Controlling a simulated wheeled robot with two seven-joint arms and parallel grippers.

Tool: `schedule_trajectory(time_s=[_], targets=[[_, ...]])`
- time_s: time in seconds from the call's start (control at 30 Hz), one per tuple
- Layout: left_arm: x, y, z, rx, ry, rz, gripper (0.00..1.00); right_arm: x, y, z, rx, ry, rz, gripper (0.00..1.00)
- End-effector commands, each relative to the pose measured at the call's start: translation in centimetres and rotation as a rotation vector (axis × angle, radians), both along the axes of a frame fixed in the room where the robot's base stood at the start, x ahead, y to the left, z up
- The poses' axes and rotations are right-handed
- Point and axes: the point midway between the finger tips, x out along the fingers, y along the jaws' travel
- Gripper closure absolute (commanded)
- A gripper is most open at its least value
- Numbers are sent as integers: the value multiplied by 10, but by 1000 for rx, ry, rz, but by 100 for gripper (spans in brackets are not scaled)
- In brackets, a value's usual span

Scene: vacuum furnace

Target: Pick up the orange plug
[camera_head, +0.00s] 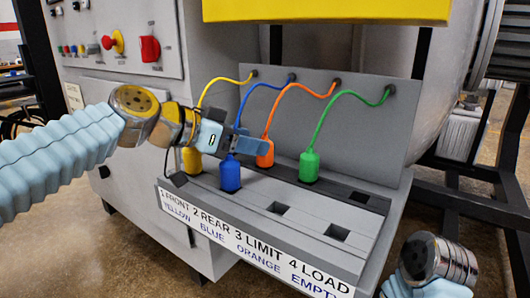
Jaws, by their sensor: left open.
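The orange plug (264,153) stands upright in the rear part of the grey panel's ledge, with an orange cable arching from its top to the back plate. My left gripper (250,143) reaches in from the left, with its blue-grey fingers open beside the orange plug's upper part. Whether they touch it cannot be told. The blue plug (229,175) stands below the fingers, nearer the front. The yellow plug (191,160) is partly below the gripper body. The green plug (309,166) stands upright to the right. My right arm shows at the bottom right, its fingers not visible.
Square openings show empty in the front ledge (310,222), right of the blue plug. A label strip (250,246) runs along the front edge. Coloured cables arch close above the gripper. A yellow beam (325,10) crosses the top, and a control cabinet stands left.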

Motion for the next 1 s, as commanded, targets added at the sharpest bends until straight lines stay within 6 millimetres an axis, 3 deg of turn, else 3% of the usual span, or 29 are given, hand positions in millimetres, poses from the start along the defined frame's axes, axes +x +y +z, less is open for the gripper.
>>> schedule_trajectory(time_s=[0.13, 0.4, 0.8, 1.0], targets=[[10, -16, -6, 0, 0, -2, 32, 0, 0, 6, 1, -1, 1, 33], [12, -19, -9, 0, -2, 1, 32, 0, 0, 6, 1, -1, 1, 33], [12, -19, -9, 0, -2, 1, 92, 0, 0, 6, 1, -1, 1, 33], [12, -19, -8, 0, -2, 1, 93, 0, 0, 6, 1, -1, 1, 33]])
